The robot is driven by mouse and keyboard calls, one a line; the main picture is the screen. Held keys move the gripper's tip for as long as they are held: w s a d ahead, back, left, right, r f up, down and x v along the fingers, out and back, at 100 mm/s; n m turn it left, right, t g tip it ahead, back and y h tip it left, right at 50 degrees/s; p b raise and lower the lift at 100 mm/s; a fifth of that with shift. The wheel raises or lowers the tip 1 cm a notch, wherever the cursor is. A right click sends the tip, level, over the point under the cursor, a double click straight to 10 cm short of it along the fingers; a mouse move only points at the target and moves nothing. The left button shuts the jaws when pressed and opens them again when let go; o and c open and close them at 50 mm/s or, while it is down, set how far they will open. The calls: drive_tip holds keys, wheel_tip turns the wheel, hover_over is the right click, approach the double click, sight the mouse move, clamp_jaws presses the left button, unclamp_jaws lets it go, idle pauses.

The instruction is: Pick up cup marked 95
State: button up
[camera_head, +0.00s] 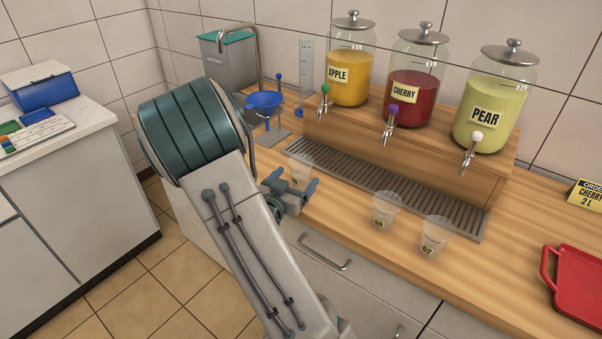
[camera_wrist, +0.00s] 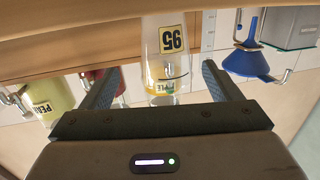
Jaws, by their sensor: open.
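The clear cup marked 95 (camera_wrist: 166,60) shows upside down in the wrist view, its yellow label facing me, between my open fingers. In the head view this cup (camera_head: 301,170) stands on the wooden counter near the left end of the drip tray, its lower part partly hidden by my gripper. My gripper (camera_head: 291,184) is open at the front of the cup, fingers pointing towards it. I cannot tell whether either finger touches it.
Two more clear cups stand to the right, one with a hard-to-read label (camera_head: 385,210) and one marked 62 (camera_head: 433,236). Apple (camera_head: 350,78), cherry (camera_head: 414,85) and pear (camera_head: 490,100) dispensers stand behind the drip tray (camera_head: 400,195). A blue funnel (camera_head: 265,101) is left; a red tray (camera_head: 580,285) right.

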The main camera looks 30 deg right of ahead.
sight(305, 162)
drive_tip(key=shift+w+d+r, duration=0.1)
drive_tip(key=shift+w+d, duration=0.3)
drive_tip(key=shift+d, duration=0.1)
drive_tip(key=x, duration=0.2)
drive_tip(key=p+x, duration=0.1)
drive_tip(key=x, duration=0.1)
drive_tip(key=shift+w, duration=0.35)
drive_tip(key=c, duration=1)
